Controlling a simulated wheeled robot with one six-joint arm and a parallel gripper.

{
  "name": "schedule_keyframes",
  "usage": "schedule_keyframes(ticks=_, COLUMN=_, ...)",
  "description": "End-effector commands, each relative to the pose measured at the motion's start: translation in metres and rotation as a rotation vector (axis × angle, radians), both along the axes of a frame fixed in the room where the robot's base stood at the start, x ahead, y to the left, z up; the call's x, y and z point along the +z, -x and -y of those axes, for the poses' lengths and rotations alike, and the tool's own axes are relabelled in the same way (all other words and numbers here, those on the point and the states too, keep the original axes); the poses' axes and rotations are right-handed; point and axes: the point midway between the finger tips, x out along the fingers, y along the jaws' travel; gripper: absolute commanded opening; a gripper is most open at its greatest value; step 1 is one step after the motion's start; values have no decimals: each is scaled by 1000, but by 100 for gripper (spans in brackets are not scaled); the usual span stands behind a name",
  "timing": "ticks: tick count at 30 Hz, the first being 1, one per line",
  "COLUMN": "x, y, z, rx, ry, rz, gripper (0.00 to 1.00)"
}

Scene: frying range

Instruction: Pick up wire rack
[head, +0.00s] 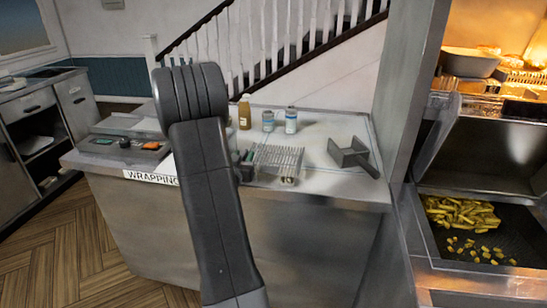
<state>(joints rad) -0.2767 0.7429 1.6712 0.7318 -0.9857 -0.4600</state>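A wire rack (278,157) of thin, pale parallel bars stands on the wrapping counter (330,187), near its front edge. Part of my arm rises in front of the counter, just left of the rack. A small pale item (288,180) shows at the rack's lower front.
A brown bottle (244,113) and two pale containers (268,121) (291,121) stand behind the rack. A metal scoop (352,156) lies to its right. A dark scale-like device (125,147) is at left. The fryer station with chips (460,212) is at far right.

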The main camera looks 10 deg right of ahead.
Motion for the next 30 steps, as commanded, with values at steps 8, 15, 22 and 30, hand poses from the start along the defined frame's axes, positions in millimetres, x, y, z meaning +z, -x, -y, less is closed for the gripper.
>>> schedule_keyframes(ticks=8, x=-1, y=-8, z=2, rx=1, ry=1, rz=0, gripper=35)
schedule_keyframes(ticks=15, x=0, y=-8, z=2, rx=1, ry=1, rz=0, gripper=0)
schedule_keyframes(ticks=22, x=0, y=-8, z=2, rx=1, ry=0, rz=0, gripper=0)
schedule_keyframes(ticks=30, x=0, y=-8, z=2, rx=1, ry=0, rz=0, gripper=0)
